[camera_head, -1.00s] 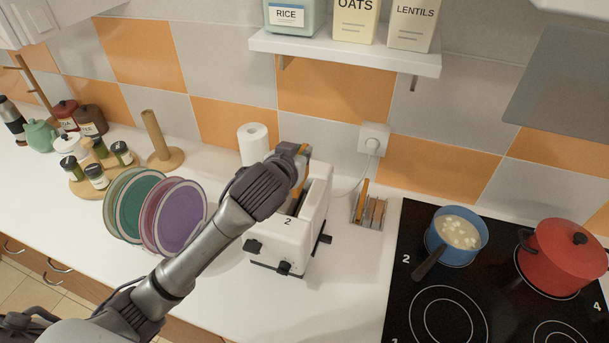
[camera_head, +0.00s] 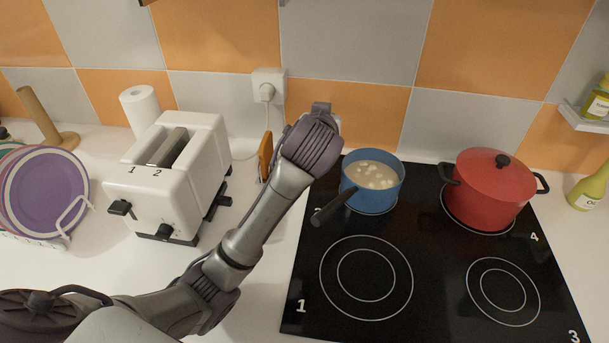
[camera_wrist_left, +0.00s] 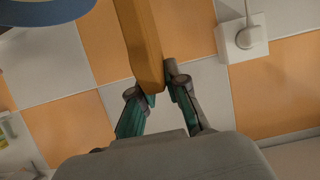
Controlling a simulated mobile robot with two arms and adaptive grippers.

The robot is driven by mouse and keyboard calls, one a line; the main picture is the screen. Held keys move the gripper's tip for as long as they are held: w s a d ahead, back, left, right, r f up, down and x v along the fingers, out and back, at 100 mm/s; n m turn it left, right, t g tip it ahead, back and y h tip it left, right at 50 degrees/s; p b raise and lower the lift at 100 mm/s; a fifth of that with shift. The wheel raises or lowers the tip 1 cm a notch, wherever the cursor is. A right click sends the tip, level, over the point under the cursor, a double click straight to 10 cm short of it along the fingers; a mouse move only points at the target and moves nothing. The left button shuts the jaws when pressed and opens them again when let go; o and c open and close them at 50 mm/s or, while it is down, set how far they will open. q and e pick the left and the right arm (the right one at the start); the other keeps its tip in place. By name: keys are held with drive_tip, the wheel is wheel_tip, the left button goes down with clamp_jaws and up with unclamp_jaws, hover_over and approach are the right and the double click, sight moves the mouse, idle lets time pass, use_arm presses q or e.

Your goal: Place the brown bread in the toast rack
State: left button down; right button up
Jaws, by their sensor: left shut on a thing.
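My left gripper (camera_head: 322,112) is over the back left of the stove, beside the blue pot, with its fingertips mostly hidden behind the hand. In the left wrist view the gripper (camera_wrist_left: 158,98) is shut on the brown bread (camera_wrist_left: 140,42), a slice seen edge-on between the fingers. In the head view the held slice is hidden behind the hand. The toast rack is mostly hidden behind my left arm. A brown slice (camera_head: 265,157) shows upright at the rack's place, just left of the hand. My right gripper is not in view.
A white toaster (camera_head: 180,185) with slots marked 1 and 2 stands left of my arm. The blue pot (camera_head: 372,185) and a red lidded pot (camera_head: 488,190) sit on the black stove (camera_head: 430,285). A wall socket (camera_head: 268,86) with a cable is behind.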

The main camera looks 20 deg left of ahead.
use_arm(q)
drive_tip(key=shift+w+a+f, duration=0.2)
drive_tip(key=shift+a+f, duration=0.1)
drive_tip(key=shift+a, duration=0.05)
drive_tip(key=w+a+f+p, duration=0.2)
drive_tip(key=w+a+f, duration=0.1)
drive_tip(key=a+f, duration=0.7)
drive_tip(key=shift+a+f+p, duration=0.15)
drive_tip(key=shift+f+p, duration=0.05)
drive_tip(key=shift+p, duration=0.15)
drive_tip(key=shift+f, duration=0.2)
drive_tip(key=c, duration=1.2)
unclamp_jaws()
